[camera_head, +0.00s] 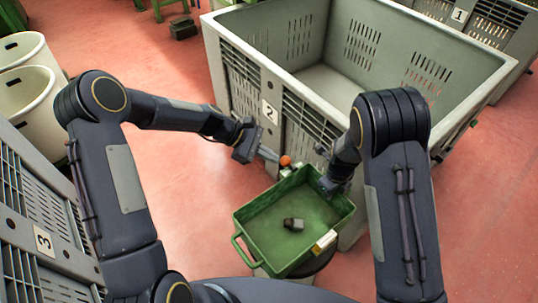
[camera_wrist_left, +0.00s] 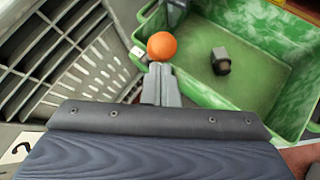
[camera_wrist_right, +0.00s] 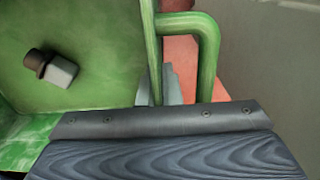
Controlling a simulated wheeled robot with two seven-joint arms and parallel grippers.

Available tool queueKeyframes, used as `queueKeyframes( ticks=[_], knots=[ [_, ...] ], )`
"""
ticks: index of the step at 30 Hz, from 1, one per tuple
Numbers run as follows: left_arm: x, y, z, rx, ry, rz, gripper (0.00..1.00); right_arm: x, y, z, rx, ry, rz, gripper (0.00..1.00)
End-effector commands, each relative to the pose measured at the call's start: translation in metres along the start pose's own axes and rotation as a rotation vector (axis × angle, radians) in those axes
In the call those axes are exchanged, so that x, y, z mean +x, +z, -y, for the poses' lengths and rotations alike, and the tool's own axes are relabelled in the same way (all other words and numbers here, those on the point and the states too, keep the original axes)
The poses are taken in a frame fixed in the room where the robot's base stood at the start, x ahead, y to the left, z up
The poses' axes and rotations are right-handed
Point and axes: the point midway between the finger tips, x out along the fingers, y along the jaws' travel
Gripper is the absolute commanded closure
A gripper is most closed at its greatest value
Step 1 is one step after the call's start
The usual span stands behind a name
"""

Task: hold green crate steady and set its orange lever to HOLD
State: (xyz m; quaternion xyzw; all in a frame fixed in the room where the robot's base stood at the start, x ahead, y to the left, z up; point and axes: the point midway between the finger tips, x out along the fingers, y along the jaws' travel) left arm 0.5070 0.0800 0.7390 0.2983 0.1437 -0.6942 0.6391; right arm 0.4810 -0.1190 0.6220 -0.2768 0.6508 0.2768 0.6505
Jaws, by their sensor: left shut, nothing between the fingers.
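The green crate (camera_head: 262,252) stands low in front of me, its inside facing up. Its orange lever (camera_head: 285,160) shows as a round knob at the far rim; in the left wrist view the knob (camera_wrist_left: 162,46) is just beyond my fingertips. My left gripper (camera_head: 268,155) is shut and empty, its tips close beside the knob; I cannot tell whether they touch. My right gripper (camera_head: 325,184) is at the crate's right side. In the right wrist view its fingers (camera_wrist_right: 160,92) sit on both sides of the green rim, beside the handle (camera_wrist_right: 207,50). The HOLD mark cannot be read.
Another bin (camera_head: 30,225) marked 3 is at the left, near white tubs (camera_head: 30,100). The red floor (camera_head: 180,180) is clear between them.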

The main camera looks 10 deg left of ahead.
Motion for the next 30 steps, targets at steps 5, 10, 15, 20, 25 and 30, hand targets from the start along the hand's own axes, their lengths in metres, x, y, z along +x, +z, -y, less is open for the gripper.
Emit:
queueKeyframes(
  ticks=[5,10,15,20,25,30],
  knots=[
    [0.002,0.003,-0.003,-0.037,-0.048,-0.035,1.0,-0.001,0.0,0.0,0.0,0.0,0.001,1.0],
    [0.002,0.004,-0.004,-0.066,-0.075,-0.059,1.0,-0.001,0.001,0.0,0.0,0.0,0.001,1.0],
    [0.002,0.006,-0.006,-0.094,-0.102,-0.086,1.0,-0.001,0.001,0.0,0.0,0.001,0.001,1.0],
    [0.002,0.008,-0.008,-0.119,-0.127,-0.114,1.0,-0.001,0.001,0.0,-0.001,0.001,0.001,1.0],
    [0.002,0.011,-0.012,-0.143,-0.149,-0.144,1.0,-0.001,0.001,-0.001,-0.001,0.001,0.001,1.0],
    [0.004,0.017,-0.019,-0.157,-0.162,-0.157,1.0,-0.001,0.001,-0.001,-0.002,0.001,0.001,1.0]
  ],
)
